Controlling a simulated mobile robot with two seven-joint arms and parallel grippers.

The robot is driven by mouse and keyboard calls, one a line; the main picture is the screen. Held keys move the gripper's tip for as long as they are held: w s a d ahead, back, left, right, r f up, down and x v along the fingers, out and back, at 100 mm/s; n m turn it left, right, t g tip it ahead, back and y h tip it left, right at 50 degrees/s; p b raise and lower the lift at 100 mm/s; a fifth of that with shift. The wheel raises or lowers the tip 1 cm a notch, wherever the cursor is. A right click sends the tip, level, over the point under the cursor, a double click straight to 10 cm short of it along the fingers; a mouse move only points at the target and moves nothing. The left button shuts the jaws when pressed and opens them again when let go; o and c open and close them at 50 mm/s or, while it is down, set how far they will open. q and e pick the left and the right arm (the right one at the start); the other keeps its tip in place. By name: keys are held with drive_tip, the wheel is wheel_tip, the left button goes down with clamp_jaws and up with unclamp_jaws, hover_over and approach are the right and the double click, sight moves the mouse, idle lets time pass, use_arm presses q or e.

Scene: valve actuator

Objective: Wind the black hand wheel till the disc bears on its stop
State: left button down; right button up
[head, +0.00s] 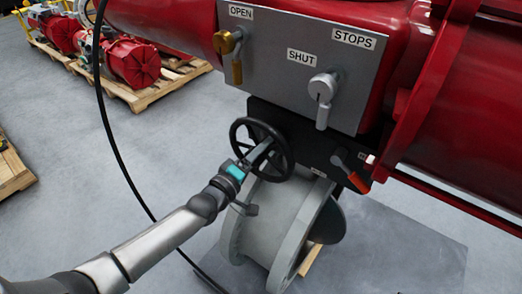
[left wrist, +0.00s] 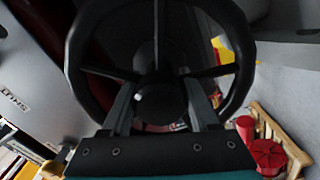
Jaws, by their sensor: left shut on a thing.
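The black hand wheel (head: 288,158) stands on the dark block below the grey panel. My left gripper (head: 260,152) reaches it from the lower left. In the left wrist view, the wheel (left wrist: 76,60) fills the upper middle, and the two fingers (left wrist: 160,95) lie on either side of its round hub, shut on the wheel. The exact contact at the fingertips is hard to see. Below the wheel is the grey valve body (head: 275,212). A dark disc (head: 328,222) shows partly at its right side; the stop cannot be made out. My right gripper is not in view.
The grey panel (head: 275,70) carries a yellow lever (head: 236,65) and a grey lever (head: 322,100), labelled OPEN, SHUT and STOPS. An orange-tipped lever (head: 356,180) sits right of the wheel. A black cable (head: 110,125) hangs at the left. Pallets (head: 150,95) stand behind.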

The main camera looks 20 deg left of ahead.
use_arm(q)
drive_tip(key=shift+c, duration=0.8)
unclamp_jaws()
drive_tip(key=v, duration=1.5)
drive_tip(key=shift+s, duration=0.15)
